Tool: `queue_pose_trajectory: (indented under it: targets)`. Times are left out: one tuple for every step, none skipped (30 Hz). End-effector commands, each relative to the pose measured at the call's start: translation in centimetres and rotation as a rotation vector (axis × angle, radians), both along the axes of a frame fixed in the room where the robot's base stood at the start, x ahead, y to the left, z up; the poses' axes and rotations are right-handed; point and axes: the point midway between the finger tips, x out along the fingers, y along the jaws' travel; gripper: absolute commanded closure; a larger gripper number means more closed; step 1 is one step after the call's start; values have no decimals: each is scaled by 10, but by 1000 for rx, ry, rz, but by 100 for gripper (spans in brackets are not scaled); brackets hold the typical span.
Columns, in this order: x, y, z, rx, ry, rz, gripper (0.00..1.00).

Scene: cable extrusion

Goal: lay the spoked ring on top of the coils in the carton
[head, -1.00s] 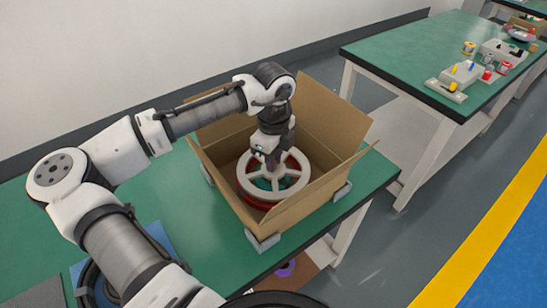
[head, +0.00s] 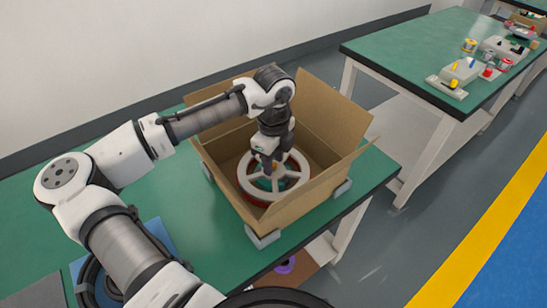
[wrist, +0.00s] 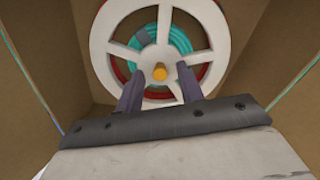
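The spoked ring (wrist: 101,31) is pale grey-white and lies inside the open carton (head: 220,177). Through its gaps I see teal coil (wrist: 181,40) and red coil (wrist: 211,72) beneath it. In the head view the ring (head: 304,179) looks about level. An orange peg or knob (wrist: 160,72) shows at the ring's hub. My gripper (wrist: 160,74) reaches down over the ring, with its two dark fingers apart on either side of the hub and a visible gap to the orange part. In the head view my gripper (head: 266,165) hides part of the ring.
The carton's flaps stand open around my arm, and its walls are close on both sides. Grey blocks (head: 263,240) sit at the carton's base on the green table (head: 185,210). A second table (head: 410,45) with spools and fixtures stands at the back right.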

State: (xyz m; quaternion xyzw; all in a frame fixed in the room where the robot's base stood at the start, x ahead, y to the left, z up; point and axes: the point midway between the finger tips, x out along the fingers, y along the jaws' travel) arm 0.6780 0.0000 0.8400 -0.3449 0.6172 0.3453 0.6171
Motion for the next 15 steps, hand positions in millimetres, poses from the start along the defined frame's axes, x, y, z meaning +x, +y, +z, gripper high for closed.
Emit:
queue_pose_trajectory:
  targets:
    - [0,0,0,0,0,0,63]
    - [0,0,0,0,0,0,63]
    - [0,0,0,0,0,0,63]
    - [0,0,0,0,0,0,63]
    - [0,0,0,0,0,0,63]
    - [0,0,0,0,0,0,63]
    - [0,0,1,0,0,0,63]
    - [0,0,1,1,-1,0,63]
    - [0,0,3,1,-1,0,63]
    - [0,0,5,2,-1,0,63]
    - [0,0,7,1,-2,0,63]
    - [1,1,11,2,-2,0,63]
    - [1,1,14,3,-3,0,63]
    - [1,0,18,1,-3,0,63]
    - [1,0,25,-1,-3,0,63]
